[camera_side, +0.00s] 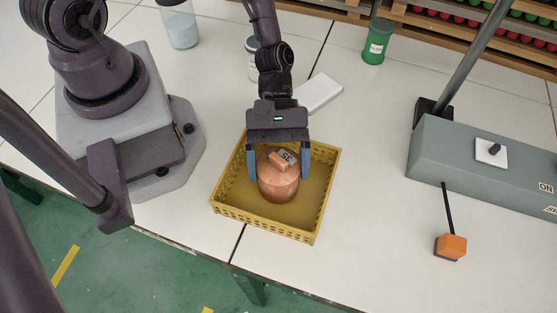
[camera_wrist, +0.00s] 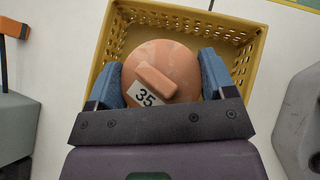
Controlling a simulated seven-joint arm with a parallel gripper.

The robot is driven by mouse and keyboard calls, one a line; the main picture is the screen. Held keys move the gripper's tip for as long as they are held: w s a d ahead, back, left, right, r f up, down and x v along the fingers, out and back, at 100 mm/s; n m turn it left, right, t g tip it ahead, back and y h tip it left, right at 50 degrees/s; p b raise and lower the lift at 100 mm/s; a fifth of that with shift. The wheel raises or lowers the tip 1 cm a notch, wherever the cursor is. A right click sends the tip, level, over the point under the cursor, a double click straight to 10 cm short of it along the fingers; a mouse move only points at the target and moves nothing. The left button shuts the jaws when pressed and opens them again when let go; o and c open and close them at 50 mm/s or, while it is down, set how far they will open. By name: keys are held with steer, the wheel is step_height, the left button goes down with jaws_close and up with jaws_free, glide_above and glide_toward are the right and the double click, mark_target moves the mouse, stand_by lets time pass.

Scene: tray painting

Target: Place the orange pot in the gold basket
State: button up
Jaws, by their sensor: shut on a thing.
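The orange pot (camera_side: 279,186) is rounded, with a block handle on top and a white label reading 35. It is inside the outline of the gold basket (camera_side: 269,224) in the side view; whether it touches the basket floor is hard to tell. My gripper (camera_side: 280,170) is above the basket with its blue fingers on either side of the pot, shut on it. In the wrist view the pot (camera_wrist: 162,72) sits between the two fingers (camera_wrist: 163,82), and the basket (camera_wrist: 192,17) surrounds it. The pot looks upright.
A grey box (camera_side: 480,160) with a post and an orange block (camera_side: 450,247) on a stalk stands at the right. A green canister (camera_side: 377,41), a white slab (camera_side: 319,93) and a clear jar (camera_side: 180,27) are behind. White table is free between basket and grey box.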

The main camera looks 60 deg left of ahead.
steer(key=o, duration=1.2)
steer(key=w+a+r+m+t+y, duration=0.1)
steer(key=w+a+r+m+y, duration=0.15)
steer(key=a+r, duration=0.4)
steer(key=w+a+r+m+y, duration=0.1)
steer(key=a+r+m+y, duration=0.15)
steer(key=a+r, duration=0.35)
steer(key=s+a+r+m+t+y, duration=0.2)
steer(key=a+r+m+t, duration=0.1)
steer(key=r, duration=0.5)
steer(key=s+a+r+m+t+y, duration=0.2)
steer(key=r+m+t, duration=0.3)
steer(key=r, duration=0.4)
steer(key=shift+s+a+m+t+y, duration=0.2)
steer(key=shift+a+m+t+y, duration=0.15)
steer(key=shift+a, duration=0.45)
